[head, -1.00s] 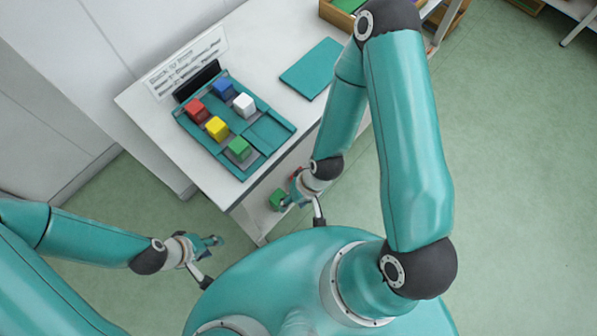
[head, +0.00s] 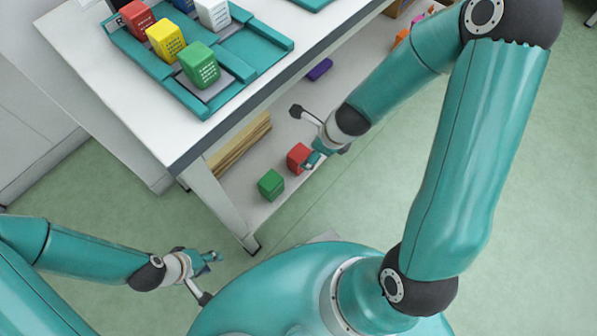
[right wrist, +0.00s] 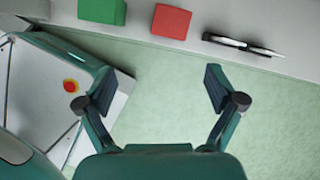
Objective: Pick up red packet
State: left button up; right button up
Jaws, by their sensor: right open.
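A red packet (head: 299,158), block-shaped, stands on the lower shelf of the white table, to the right of a green packet (head: 271,184). The red packet also shows at the top of the right wrist view (right wrist: 171,22). My right gripper (head: 318,160) overlaps the red packet's right edge in the head view. In the right wrist view, its fingers (right wrist: 160,88) are wide apart with nothing between them, and the red packet lies beyond their tips. My left gripper (head: 213,257) is over the floor at lower left, away from the table; its opening is unclear.
The tabletop (head: 165,135) above the shelf holds a teal tray (head: 262,52) with a red, a yellow and a green block. A purple object (head: 320,69) lies farther along the shelf. A table leg (head: 222,205) stands left of the green packet. The floor is clear.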

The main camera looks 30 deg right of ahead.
jog(key=w+f+m+b, duration=0.1)
jog(key=f+b, duration=0.1)
jog(key=f, duration=0.2)
jog(key=w+f+m+b, duration=0.1)
jog(key=w+f+b, duration=0.1)
jog(key=f+b, duration=0.1)
jog(key=w+f+m+b, duration=0.1)
jog(key=f+b, duration=0.2)
jog(key=f, duration=0.1)
jog(key=shift+w+a+f, duration=0.25)
jog(key=shift+w+f, duration=0.05)
jog(key=shift+w, duration=0.05)
jog(key=shift+w+b+x, duration=0.25)
jog(key=shift+b+x, duration=0.45)
jog(key=shift+x, duration=0.75)
jog(key=shift+w+b+x, duration=0.25)
jog(key=shift+b+x, duration=0.4)
jog(key=shift+x, duration=0.75)
pick_arm(q)
notch_tip(320, 180, down, 12)
pick_arm(e)
jog(key=shift+r, duration=0.15)
pick_arm(q)
jog(key=shift+f, duration=0.1)
pick_arm(e)
jog(key=c, duration=1)
